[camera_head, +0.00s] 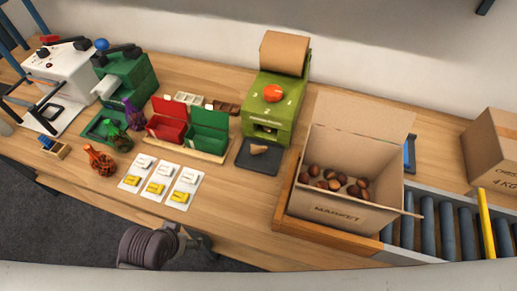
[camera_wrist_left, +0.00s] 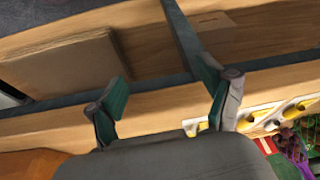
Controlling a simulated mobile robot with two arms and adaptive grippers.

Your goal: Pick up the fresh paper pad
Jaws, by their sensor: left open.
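A flat brown stack (camera_wrist_left: 65,65), which looks like the paper pad, lies on a wooden surface beyond a dark bar at the left of the left wrist view. I cannot tell it from cardboard for certain. My left gripper (camera_wrist_left: 170,98) is open and empty, its two green-padded fingers apart, with the stack ahead and to the left of it. In the head view only its dark wrist shows clearly at the table's front edge. Brown paper (camera_head: 285,53) also sits on top of the green machine (camera_head: 275,105). My right gripper is not in view.
White cards with yellow pieces (camera_head: 160,182) and net bags (camera_head: 101,160) lie near the front edge. A small brown block (camera_wrist_left: 213,22) lies right of the stack.

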